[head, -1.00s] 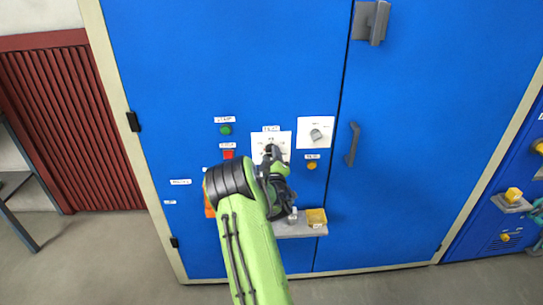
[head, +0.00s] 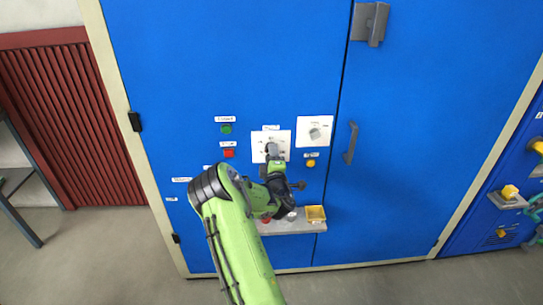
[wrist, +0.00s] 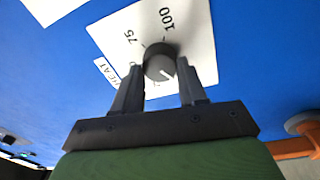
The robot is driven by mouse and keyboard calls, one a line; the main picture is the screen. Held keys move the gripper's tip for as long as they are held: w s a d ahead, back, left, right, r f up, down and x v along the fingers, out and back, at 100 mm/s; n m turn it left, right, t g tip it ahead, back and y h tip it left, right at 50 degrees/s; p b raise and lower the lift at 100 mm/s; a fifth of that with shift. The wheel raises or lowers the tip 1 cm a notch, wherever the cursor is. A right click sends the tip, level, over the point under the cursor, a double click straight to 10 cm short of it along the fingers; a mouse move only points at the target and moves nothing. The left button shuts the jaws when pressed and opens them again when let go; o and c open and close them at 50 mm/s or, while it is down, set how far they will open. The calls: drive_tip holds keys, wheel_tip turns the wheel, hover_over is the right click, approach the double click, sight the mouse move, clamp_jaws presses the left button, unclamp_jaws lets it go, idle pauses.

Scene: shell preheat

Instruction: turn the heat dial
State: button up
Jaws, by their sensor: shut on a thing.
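The heat dial (wrist: 160,64) is a round dark grey knob with a white pointer line, on a white plate (wrist: 196,30) on the blue cabinet. In the wrist view the plate shows the numbers 75 and 100, and a HEAT label (wrist: 106,72) is beside it. The pointer faces the gripper side, away from those two numbers. My gripper (wrist: 163,82) is shut on the dial, one finger on each side. In the head view my gripper (head: 272,158) covers most of the dial, and the white plate (head: 284,140) shows around it.
A second white plate with a grey knob (head: 315,132) is to the right. A green button (head: 226,129), a red button (head: 229,153) and a yellow button (head: 310,163) surround the dial. A grey ledge (head: 290,227) with a yellow tray (head: 315,214) is below. A door handle (head: 350,143) juts out at right.

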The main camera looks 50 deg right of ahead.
drive_tip(key=o, duration=1.1)
drive_tip(key=shift+c, duration=0.2)
drive_tip(key=b+v, duration=0.5)
drive_tip(key=v, duration=1)
drive_tip(key=shift+s+a+b, duration=0.3)
